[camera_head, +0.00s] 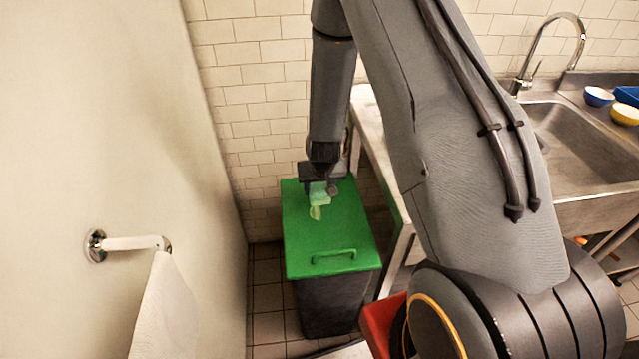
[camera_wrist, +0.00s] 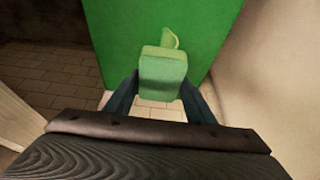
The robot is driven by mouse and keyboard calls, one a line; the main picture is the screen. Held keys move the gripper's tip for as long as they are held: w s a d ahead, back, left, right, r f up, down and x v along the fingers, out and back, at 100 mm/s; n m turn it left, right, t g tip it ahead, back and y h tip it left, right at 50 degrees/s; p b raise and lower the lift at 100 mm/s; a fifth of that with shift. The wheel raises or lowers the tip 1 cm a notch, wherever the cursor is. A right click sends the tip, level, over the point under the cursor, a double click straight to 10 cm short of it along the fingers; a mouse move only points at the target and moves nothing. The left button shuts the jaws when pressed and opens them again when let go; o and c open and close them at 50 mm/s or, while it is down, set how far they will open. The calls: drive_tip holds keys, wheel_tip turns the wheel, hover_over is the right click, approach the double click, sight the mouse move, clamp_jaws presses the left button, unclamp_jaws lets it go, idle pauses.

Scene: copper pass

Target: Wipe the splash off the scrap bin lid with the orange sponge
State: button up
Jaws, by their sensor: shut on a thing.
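The scrap bin (camera_head: 330,305) is dark with a flat green lid (camera_head: 345,232) and a green handle at its front edge. The lid also fills the top of the wrist view (camera_wrist: 110,30). I cannot tell whether the block touches the lid.
A white wall with a towel rail (camera_head: 130,243) and hanging towel (camera_head: 165,310) is at the left. A steel counter and sink (camera_head: 575,135) stand to the right, with blue and yellow bowls (camera_head: 625,114). A red thing (camera_head: 380,325) is near the bin's front right.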

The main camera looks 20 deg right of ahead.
drive_tip(key=shift+f+b, duration=2.8)
drive_tip(key=shift+f, duration=0.8)
drive_tip(key=shift+w+a+f, duration=0.15)
drive_tip(key=shift+a+f, duration=0.05)
drive_tip(key=shift+a, duration=0.45)
drive_tip(key=shift+w+a+f, duration=0.1)
drive_tip(key=shift+a+f, duration=0.1)
drive_tip(key=shift+a, duration=0.4)
drive_tip(key=shift+w+a+p, duration=0.1)
drive_tip(key=shift+a+p, duration=0.2)
drive_tip(key=shift+a, duration=0.45)
drive_tip(key=shift+d, duration=0.15)
drive_tip(key=d, duration=0.3)
drive_tip(key=shift+s+d+b, duration=0.15)
drive_tip(key=shift+s+b, duration=0.15)
drive_tip(key=shift+b, duration=0.1)
drive_tip(key=shift+d+r, duration=0.1)
drive_tip(key=shift+d, duration=0.15)
wheel_tip(320, 180, up, 8)
drive_tip(key=p, duration=0.5)
drive_tip(key=shift+p, duration=0.4)
drive_tip(key=shift+a, duration=0.1)
drive_tip(key=shift+s, duration=0.1)
